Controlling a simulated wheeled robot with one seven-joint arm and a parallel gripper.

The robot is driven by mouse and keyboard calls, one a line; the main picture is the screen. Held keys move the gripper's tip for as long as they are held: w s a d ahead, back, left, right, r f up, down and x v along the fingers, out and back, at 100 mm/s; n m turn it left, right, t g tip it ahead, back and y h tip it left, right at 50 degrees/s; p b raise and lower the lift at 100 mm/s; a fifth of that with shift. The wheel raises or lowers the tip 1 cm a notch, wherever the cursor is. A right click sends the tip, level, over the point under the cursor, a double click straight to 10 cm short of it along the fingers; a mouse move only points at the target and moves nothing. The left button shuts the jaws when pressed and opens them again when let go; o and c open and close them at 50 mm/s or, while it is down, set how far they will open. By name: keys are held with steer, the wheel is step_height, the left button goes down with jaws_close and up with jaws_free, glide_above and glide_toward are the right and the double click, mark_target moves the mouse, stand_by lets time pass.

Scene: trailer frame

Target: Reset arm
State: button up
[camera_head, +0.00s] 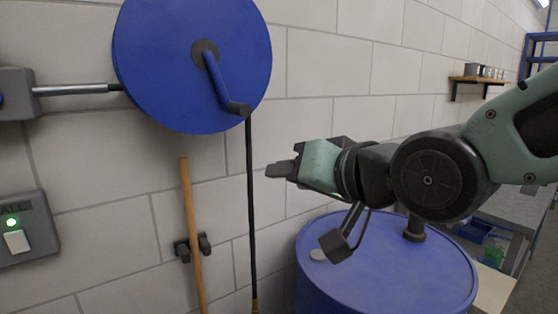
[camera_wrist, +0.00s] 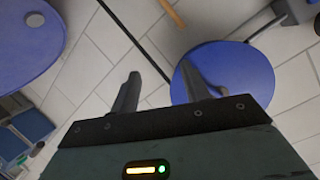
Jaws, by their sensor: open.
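My gripper (camera_head: 282,170) is at the middle of the head view, pointing left, with my arm reaching in from the right. It is above the back part of a blue drum (camera_head: 385,262) and right of a hanging black cable (camera_head: 251,190). In the wrist view my gripper (camera_wrist: 159,72) shows two dark fingers spread apart, with nothing held between them. The cable (camera_wrist: 125,32) crosses the gap between the fingers in that picture, but appears to lie beyond them.
A blue wheel (camera_head: 150,60) with a crank handle (camera_head: 218,82) is mounted on the pale block wall (camera_head: 310,65). A wooden pole (camera_head: 190,230) stands in a black wall clip (camera_head: 203,243). A switch box (camera_head: 25,228) with a green light is at left. A shelf (camera_head: 478,79) is at the back right.

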steer(key=s+d+f+n+g+h, duration=0.3)
steer(key=s+d+f+g, duration=0.2)
steer(key=s+f, duration=0.4)
steer(key=s+d+f+n+g+h, duration=0.3)
steer(key=s+d+f+g+h, duration=0.1)
steer(key=s+f, duration=0.6)
steer(key=d+g, duration=0.1)
steer(key=g, duration=0.1)
steer(key=shift+s+d+f+n+g+h, duration=0.2)
steer(key=shift+d+n+g+h, duration=0.1)
steer(key=shift+d+n+g, duration=0.1)
steer(key=shift+a, duration=0.1)
